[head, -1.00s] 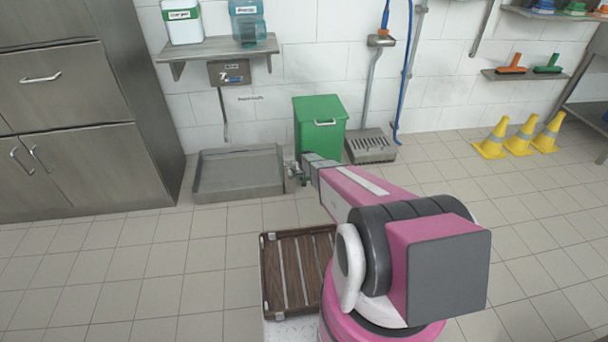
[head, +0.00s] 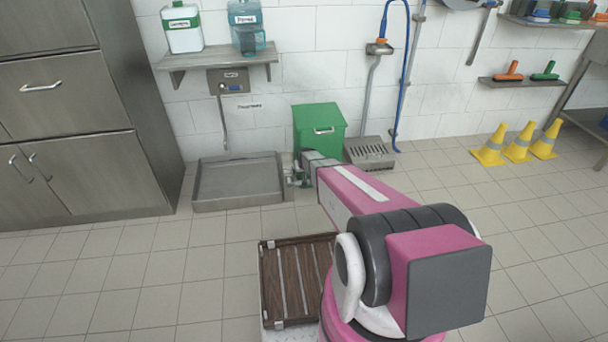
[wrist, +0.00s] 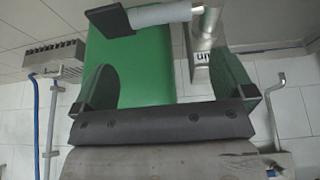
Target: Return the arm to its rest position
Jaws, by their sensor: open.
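My arm reaches forward from the lower right of the head view. My gripper (head: 294,174) is at the arm's far end, between the grey basin and the green bin, and looks small there. In the wrist view my gripper (wrist: 168,85) is open. Its two dark fingers stand apart, and I see nothing held between them. The green bin (head: 320,128) stands against the wall. The distance between fingers and bin is hard to judge.
A shallow grey basin (head: 238,181) lies left of my gripper, below a wall tap (head: 232,86). Yellow cones (head: 517,144) stand at right. The tiled floor between is clear.

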